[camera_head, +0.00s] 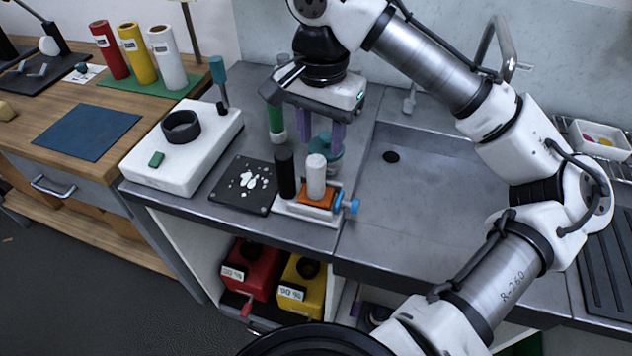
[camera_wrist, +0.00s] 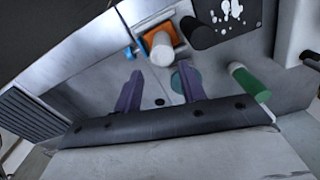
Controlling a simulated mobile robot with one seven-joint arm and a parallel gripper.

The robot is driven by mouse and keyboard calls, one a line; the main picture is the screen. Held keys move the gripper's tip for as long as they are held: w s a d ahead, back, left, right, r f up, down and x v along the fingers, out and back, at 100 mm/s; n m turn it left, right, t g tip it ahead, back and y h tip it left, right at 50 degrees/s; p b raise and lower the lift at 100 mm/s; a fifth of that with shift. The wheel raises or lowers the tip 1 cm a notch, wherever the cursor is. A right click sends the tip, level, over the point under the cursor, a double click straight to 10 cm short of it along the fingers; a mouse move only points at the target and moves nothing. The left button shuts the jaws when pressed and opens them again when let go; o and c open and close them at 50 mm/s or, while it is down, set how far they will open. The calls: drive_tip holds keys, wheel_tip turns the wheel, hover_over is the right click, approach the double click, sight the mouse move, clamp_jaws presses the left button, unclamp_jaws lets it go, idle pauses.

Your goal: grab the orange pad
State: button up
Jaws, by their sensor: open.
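The orange pad (camera_head: 316,201) lies in a small white fixture with a blue knob (camera_head: 353,206), near the front edge of the counter. A white cylinder (camera_head: 317,177) stands over the pad and hides part of it. In the wrist view the orange pad (camera_wrist: 149,37) shows at the top, partly behind the white cylinder (camera_wrist: 162,50). My gripper (camera_head: 322,142) is open, with two purple fingers apart and nothing seen between them. It is above and behind the fixture, apart from the pad. The fingers also show in the wrist view (camera_wrist: 158,76).
A black cylinder (camera_head: 285,174) stands just left of the pad. A green cylinder (camera_head: 276,122) and a teal object (camera_head: 326,147) are close to my gripper. A dark plate with white bits (camera_head: 232,190) lies left. The sink (camera_head: 425,185) is right.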

sight(317, 173)
wheel_tip(317, 173, down, 4)
drive_tip(key=shift+r, duration=0.2)
drive_tip(key=shift+a+f+p, duration=0.15)
drive_tip(key=shift+f+p, duration=0.2)
drive_tip(key=shift+f, duration=1.05)
drive_tip(key=shift+a+f+p, duration=0.15)
drive_tip(key=shift+f+p, duration=0.15)
drive_tip(key=shift+f, duration=1.05)
drive_tip(key=shift+c, duration=0.3)
drive_tip(key=c, duration=0.7)
